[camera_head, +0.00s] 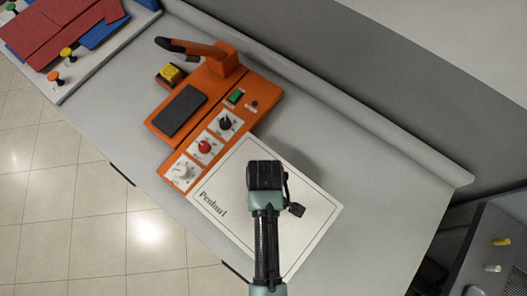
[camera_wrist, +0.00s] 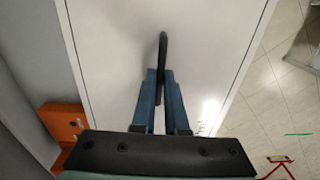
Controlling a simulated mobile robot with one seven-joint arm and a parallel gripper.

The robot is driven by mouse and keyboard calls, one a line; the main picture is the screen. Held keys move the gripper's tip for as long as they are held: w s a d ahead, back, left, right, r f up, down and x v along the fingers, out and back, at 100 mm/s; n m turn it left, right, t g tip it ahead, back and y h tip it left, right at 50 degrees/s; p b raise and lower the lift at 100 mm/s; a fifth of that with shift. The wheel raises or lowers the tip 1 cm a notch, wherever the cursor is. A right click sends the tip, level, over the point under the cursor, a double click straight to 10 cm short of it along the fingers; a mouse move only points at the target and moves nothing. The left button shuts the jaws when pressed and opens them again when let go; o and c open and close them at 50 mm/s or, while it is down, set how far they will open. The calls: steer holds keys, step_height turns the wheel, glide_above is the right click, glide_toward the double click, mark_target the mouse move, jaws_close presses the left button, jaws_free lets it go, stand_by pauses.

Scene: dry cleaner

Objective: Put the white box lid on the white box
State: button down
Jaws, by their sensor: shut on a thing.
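The white box lid (camera_head: 222,192) is a flat white panel with a thin dark border and printed lettering, over the grey counter. It fills most of the wrist view (camera_wrist: 110,60), with a dark upright handle (camera_wrist: 163,50) near its middle. My gripper (camera_wrist: 161,82) has its blue fingers closed on this handle. In the head view my gripper and arm cover the middle of the lid, and the fingertips are hidden. No separate white box shows; I cannot tell whether it is beneath the lid or whether the lid touches anything below.
An orange machine (camera_head: 222,90) with knobs, a dark pad and a lever stands beside the lid's upper-left edge. A raised ledge (camera_head: 330,105) runs along the counter's back. Red and blue pieces (camera_head: 65,30) lie at the upper left. Bare counter (camera_head: 370,210) lies right of the lid.

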steer(key=shift+w+d+f+b, duration=0.15)
steer(key=shift+w+f+b, duration=0.05)
steer(key=shift+f+b, duration=0.45)
step_height(320, 180, down, 4)
steer(key=b, duration=0.4)
steer(key=shift+f, duration=0.55)
steer(key=shift+p, duration=0.45)
stand_by(0.5)
steer(key=shift+f+b, duration=0.55)
steer(key=shift+f, duration=0.6)
stand_by(1.1)
steer(key=c, duration=0.9)
jaws_free()
steer(key=shift+o, duration=0.2)
step_height(320, 180, up, 13)
steer(key=shift+s+b, duration=0.1)
steer(key=shift+b, duration=0.85)
